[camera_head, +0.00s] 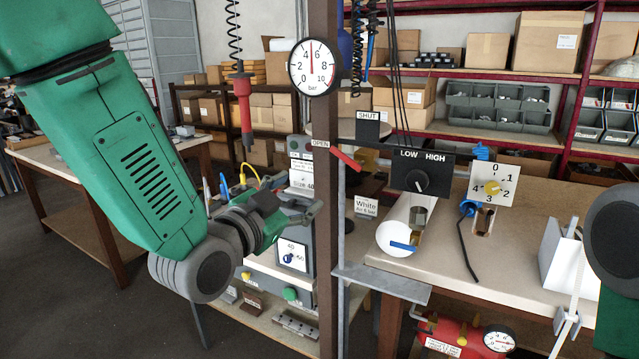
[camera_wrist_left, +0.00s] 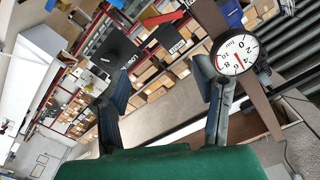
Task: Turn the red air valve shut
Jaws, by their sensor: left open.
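The red air valve lever (camera_head: 346,160) is a short red handle at the brown post, slanting down to the right from the OPEN label (camera_head: 320,144). The SHUT label (camera_head: 368,115) is above and to its right. In the left wrist view the red lever (camera_wrist_left: 164,18) shows near the top, beyond the gap between the fingers. My left gripper (camera_head: 305,207) is open and empty, below and left of the lever in the head view and apart from it. It also shows in the left wrist view (camera_wrist_left: 162,75). My right gripper is not in view.
The brown post (camera_head: 326,250) stands close beside my left gripper, with a pressure gauge (camera_head: 314,67) on it. A red tool (camera_head: 243,108) hangs on a coiled cord. A grey machine (camera_head: 293,255) is behind the gripper. A bench (camera_head: 540,270) with a LOW/HIGH switch box (camera_head: 422,172) is right.

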